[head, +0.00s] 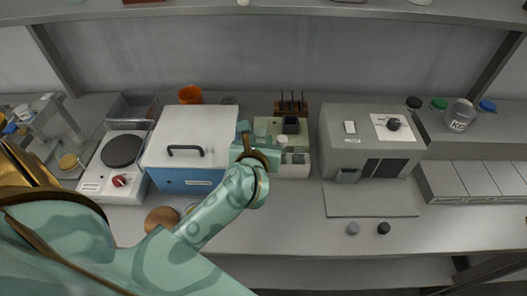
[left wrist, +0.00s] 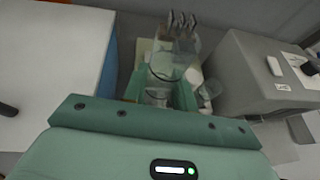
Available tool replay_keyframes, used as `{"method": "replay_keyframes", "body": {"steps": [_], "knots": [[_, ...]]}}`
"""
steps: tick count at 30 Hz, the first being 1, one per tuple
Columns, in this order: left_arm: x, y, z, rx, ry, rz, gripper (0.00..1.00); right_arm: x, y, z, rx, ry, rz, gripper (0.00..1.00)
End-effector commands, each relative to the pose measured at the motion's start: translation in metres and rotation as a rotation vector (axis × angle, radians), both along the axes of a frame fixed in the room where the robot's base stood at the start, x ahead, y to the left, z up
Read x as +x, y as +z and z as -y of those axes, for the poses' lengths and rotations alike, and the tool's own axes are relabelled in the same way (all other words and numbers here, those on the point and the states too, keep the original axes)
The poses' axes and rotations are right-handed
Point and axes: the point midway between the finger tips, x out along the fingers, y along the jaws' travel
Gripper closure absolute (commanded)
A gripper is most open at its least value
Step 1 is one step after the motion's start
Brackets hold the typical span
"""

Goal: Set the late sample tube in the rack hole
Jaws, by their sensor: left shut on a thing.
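My left gripper (head: 272,151) is at the left side of a pale block (head: 295,171) in the middle of the bench. In the left wrist view my left gripper (left wrist: 160,88) is shut on a clear, tube-like thing (left wrist: 157,95), which I take to be the sample tube. Its lower end is hidden, and I cannot tell whether it touches anything. Pale caps or vials show beside the gripper in the head view. A brown holder (head: 291,105) with several dark rods stands just behind. I cannot make out the rack hole. My right gripper is not in view.
A blue box with a white lid (head: 199,135) stands close on the left. A grey machine (head: 345,154) stands close on the right. A hotplate (head: 122,151) is farther left. Two small caps lie on the front bench, right of centre; clear bench lies around them.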

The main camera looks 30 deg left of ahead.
Motion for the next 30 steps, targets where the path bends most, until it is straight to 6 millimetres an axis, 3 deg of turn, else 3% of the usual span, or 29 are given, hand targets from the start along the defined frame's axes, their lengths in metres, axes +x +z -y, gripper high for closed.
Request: {"method": "replay_keyframes", "body": {"steps": [3,13,18,30], "knots": [[0.013,-0.019,-0.008,0.002,0.001,0.001,0.96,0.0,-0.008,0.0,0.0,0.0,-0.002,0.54],[0.028,-0.04,-0.015,0.003,0.0,0.001,0.96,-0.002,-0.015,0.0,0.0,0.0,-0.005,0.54],[0.028,-0.069,-0.015,0.001,-0.001,-0.002,0.96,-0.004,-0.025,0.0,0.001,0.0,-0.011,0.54],[0.028,-0.074,-0.015,0.0,0.0,0.001,0.96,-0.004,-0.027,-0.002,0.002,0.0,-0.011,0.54]]}}
